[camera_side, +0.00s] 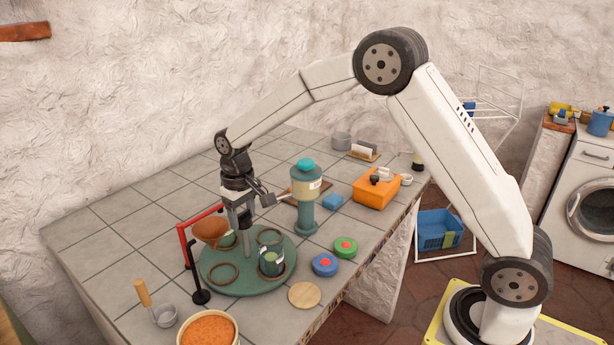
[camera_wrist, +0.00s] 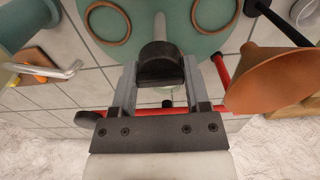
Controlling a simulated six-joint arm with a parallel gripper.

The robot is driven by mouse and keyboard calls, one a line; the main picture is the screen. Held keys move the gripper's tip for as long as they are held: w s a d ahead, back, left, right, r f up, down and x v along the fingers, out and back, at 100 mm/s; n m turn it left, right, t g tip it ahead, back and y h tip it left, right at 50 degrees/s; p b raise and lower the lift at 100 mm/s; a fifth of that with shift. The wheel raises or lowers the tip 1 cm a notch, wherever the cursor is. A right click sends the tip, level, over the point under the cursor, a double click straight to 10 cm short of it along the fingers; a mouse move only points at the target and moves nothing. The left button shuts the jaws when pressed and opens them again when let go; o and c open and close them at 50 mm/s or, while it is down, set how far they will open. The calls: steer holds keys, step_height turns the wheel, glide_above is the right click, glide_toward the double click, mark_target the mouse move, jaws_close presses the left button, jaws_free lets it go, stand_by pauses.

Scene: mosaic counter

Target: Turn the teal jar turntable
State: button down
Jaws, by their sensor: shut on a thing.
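The teal turntable (camera_side: 234,284) is a round disc on the tiled counter, with brown rings on its top. It also shows in the wrist view (camera_wrist: 208,42). A dark green jar (camera_side: 271,264) with a pale label stands in a ring at its front right. A grey post with a dark top (camera_wrist: 158,65) rises from the disc. My gripper (camera_side: 245,215) points down over the disc and is shut on this post; its two fingers (camera_wrist: 160,80) lie on either side of the dark top. The gripper hides part of the disc's far side.
A brown funnel (camera_side: 210,232) hangs over the disc's left edge, close to my gripper, beside a red frame (camera_side: 183,240) and a black post (camera_side: 200,296). A tall teal-and-cream dispenser (camera_side: 305,195) stands close behind right. An orange-filled bowl (camera_side: 208,330) is in front.

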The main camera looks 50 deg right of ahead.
steer(key=shift+n, duration=9)
steer(key=shift+c, duration=1.7)
jaws_free()
